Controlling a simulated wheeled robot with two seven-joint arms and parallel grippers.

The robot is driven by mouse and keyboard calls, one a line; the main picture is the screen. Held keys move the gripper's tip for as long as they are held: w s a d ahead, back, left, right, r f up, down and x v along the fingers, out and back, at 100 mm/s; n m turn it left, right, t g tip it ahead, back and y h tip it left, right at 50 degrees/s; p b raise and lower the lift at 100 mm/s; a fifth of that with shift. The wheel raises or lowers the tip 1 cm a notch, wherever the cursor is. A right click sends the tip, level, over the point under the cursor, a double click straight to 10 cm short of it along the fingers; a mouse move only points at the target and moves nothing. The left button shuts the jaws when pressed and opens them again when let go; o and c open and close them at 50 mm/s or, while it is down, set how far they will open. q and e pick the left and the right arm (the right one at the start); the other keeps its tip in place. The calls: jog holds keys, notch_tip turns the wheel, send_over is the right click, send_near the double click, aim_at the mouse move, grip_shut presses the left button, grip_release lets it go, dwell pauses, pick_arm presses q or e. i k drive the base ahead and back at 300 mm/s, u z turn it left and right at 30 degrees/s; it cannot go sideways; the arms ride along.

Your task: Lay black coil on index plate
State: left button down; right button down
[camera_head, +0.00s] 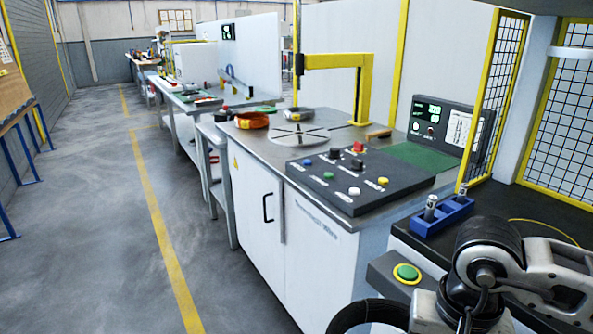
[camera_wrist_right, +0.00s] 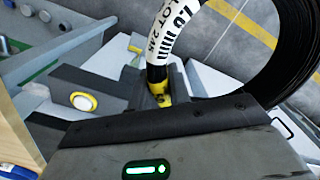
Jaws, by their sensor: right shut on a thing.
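The black coil (camera_wrist_right: 290,60) fills the upper right of the right wrist view, with a white printed label (camera_wrist_right: 172,25) around its band. My right gripper (camera_wrist_right: 160,88) is shut on the band just below the label. In the head view, part of the coil (camera_head: 362,312) shows as a black arc at the bottom edge, beside my right arm; the rest is out of frame. The index plate (camera_head: 290,135) is a round, light grey slotted disc on the machine table, bare on top and well away from the coil. My left gripper is not in view.
A control panel (camera_head: 345,182) with buttons stands in front of the plate. A blue holder (camera_head: 441,215) and button box (camera_head: 398,275) are nearer.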

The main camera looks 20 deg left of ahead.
aim_at(299, 132)
jog(key=u, duration=1)
jog(key=i, duration=1.75)
jog(key=u, duration=0.45)
jog(key=i, duration=0.55)
jog(key=u, duration=0.15)
